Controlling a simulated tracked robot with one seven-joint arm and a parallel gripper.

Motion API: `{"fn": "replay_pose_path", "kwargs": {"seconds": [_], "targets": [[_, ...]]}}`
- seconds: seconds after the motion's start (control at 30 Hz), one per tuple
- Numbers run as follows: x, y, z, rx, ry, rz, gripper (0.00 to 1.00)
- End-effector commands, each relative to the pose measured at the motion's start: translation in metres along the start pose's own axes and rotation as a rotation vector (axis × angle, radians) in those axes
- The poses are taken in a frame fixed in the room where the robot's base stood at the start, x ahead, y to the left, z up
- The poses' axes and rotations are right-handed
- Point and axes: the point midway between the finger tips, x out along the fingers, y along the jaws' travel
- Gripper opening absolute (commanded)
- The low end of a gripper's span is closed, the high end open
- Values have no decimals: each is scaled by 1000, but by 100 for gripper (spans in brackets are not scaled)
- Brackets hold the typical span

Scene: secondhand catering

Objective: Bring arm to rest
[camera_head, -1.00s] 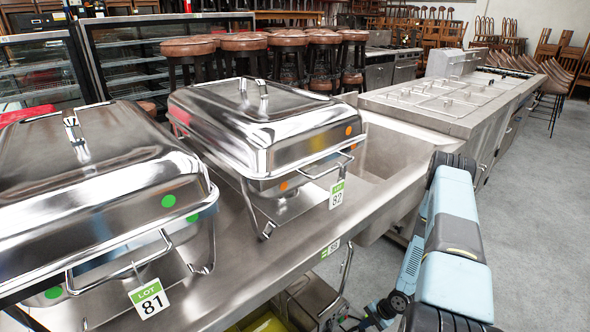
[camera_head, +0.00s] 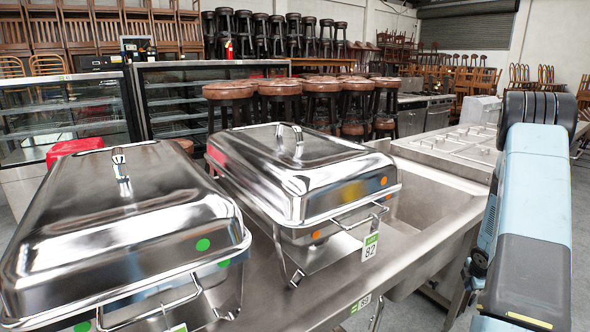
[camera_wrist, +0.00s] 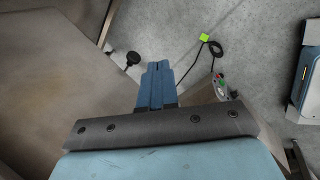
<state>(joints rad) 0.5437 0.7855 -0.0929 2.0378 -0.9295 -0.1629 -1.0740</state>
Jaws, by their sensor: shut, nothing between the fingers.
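My gripper (camera_wrist: 158,68) shows in the wrist view, with its blue fingers together and nothing between them. It points down over bare grey floor and looks clear of nearby things. In the head view my blue and grey arm (camera_head: 532,190) stands along the right side, beside the steel sink bench; the gripper itself is not visible there.
Two chafing dishes (camera_head: 120,220) (camera_head: 300,175) stand on the steel bench (camera_head: 335,290) left of my arm. A sink basin (camera_head: 425,215) lies between the dishes and my arm. In the wrist view, a cable and a button box (camera_wrist: 219,86) are near the gripper.

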Motion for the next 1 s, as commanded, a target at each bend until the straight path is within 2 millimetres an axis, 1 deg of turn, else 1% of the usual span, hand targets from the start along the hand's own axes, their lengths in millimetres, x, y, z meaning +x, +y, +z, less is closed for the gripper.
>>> {"fn": "replay_pose_path", "kwargs": {"seconds": [0.03, 0.1, 0.17, 0.2, 0.27, 0.3, 0.43, 0.6, 0.73, 0.87, 1.0], "targets": [[-20, 14, 6, 33, -24, 19, 0], [-44, 29, 11, 86, -53, 36, 0], [-65, 40, 12, 131, -73, 50, 0], [-79, 46, 12, 161, -85, 57, 0], [-99, 56, 9, 206, -100, 69, 0], [-113, 62, 6, 235, -108, 78, 0], [-158, 75, -8, 331, -126, 99, 0], [-215, 85, -31, 459, -135, 121, 0], [-258, 87, -51, 554, -132, 136, 0], [-299, 84, -72, 650, -122, 148, 0], [-342, 76, -94, 753, -104, 156, 0]]}}
